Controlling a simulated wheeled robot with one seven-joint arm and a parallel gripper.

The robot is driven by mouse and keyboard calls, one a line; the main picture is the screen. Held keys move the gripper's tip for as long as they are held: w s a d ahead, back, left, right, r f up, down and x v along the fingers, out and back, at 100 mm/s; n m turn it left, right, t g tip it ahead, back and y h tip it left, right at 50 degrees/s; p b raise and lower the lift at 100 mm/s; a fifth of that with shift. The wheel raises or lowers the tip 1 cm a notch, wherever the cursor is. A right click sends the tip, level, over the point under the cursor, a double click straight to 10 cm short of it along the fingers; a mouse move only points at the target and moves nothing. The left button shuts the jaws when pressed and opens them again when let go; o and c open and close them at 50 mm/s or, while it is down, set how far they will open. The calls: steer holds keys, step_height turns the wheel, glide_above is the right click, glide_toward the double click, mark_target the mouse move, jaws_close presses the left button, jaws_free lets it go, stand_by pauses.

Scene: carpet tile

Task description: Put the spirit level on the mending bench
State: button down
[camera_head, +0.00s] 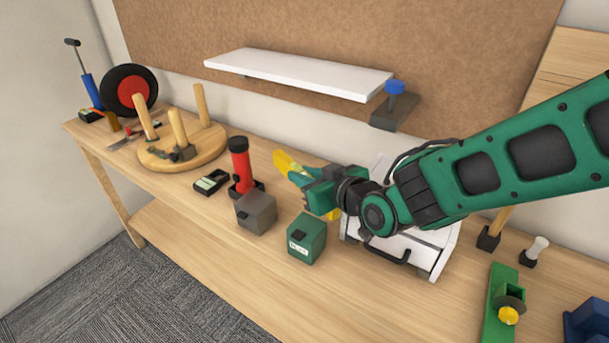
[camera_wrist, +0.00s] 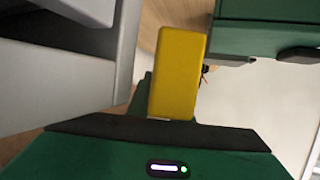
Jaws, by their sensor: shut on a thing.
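The yellow spirit level (camera_head: 287,162) is in my gripper (camera_head: 316,188), with one end out beyond the jaws toward the back left and a yellow part showing below them. In the wrist view the yellow level (camera_wrist: 178,72) stands out from between the jaws. My gripper is shut on it, above the wooden mending bench (camera_head: 222,286), between the red torch and the white case. Its middle is hidden by the jaws. I cannot tell whether the level touches the bench.
A green box (camera_head: 306,240) and a grey box (camera_head: 256,212) stand close in front. A white case (camera_head: 425,250) is just right, a red torch (camera_head: 241,168) left. A white shelf (camera_head: 300,73) hangs behind. The bench's front left strip is clear.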

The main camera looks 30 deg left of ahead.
steer(key=shift+f, duration=0.65)
steer(key=c, duration=1.6)
jaws_free()
steer(key=shift+f, duration=0.1)
steer(key=shift+s, duration=0.1)
steer(key=shift+f, duration=0.1)
steer(key=shift+r, duration=0.25)
steer(key=v, duration=0.8)
steer(key=r+v, duration=0.1)
steer(key=v, duration=0.3)
